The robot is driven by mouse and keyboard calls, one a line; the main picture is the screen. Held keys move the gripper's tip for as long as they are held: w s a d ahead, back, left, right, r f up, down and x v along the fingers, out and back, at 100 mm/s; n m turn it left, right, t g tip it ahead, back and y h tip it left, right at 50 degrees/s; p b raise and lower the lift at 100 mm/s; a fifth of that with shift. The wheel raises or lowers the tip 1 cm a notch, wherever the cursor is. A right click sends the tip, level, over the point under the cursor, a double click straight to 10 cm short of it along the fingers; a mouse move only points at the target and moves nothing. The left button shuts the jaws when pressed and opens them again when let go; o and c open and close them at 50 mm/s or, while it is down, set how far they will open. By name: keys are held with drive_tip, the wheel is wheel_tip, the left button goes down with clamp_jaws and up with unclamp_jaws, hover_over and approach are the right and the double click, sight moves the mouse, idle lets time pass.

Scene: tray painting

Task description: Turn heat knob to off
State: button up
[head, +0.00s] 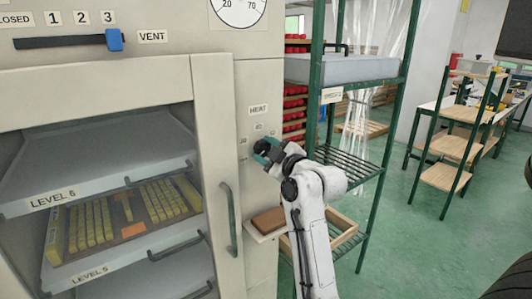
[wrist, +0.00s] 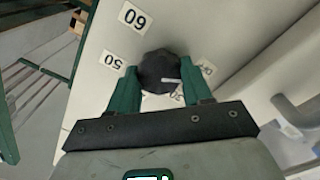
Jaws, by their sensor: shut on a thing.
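The heat knob (wrist: 158,68) is round and black, with a short white mark on its lower right part in the wrist view. The mark lies on the side of the partly hidden OFF label (wrist: 207,69); its exact aim is hard to tell. My gripper (wrist: 160,85) has its two green fingers on either side of the knob and is shut on it. In the head view my gripper (head: 267,150) is at the oven's right panel, below the HEAT label (head: 258,110), and hides most of the knob.
The oven door (head: 226,215), with its vertical handle, stands left of the knob. A small shelf with a brown block (head: 268,221) juts out below. A green rack (head: 352,160) stands close on the right. The vent slider (head: 115,40) is at upper left.

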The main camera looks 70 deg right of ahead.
drive_tip(key=shift+f, duration=0.15)
drive_tip(key=o, duration=1)
drive_tip(key=shift+o, duration=0.2)
drive_tip(key=shift+s, duration=0.1)
drive_tip(key=b+v, duration=0.1)
drive_tip(key=v, duration=0.9)
drive_tip(key=shift+s, duration=0.25)
drive_tip(key=shift+a, duration=0.15)
drive_tip(key=w+a+f+m+g+y+p, duration=0.1)
drive_tip(key=w+a+f+g+y, duration=0.25)
drive_tip(key=a+f, duration=0.5)
drive_tip(key=w+a+f+g+y+p, duration=0.15)
drive_tip(key=a+f+y, duration=0.35)
drive_tip(key=f, duration=0.6)
drive_tip(key=s+a+f+m+g, duration=0.2)
drive_tip(key=s+a+f+g, duration=0.7)
drive_tip(key=s+a+f, duration=0.4)
drive_tip(key=a+f+y, duration=0.1)
drive_tip(key=a+f, duration=0.1)
drive_tip(key=a, duration=0.1)
drive_tip(key=shift+s+a+p, duration=0.2)
drive_tip(key=shift+s+p, duration=0.1)
drive_tip(key=shift+s, duration=0.05)
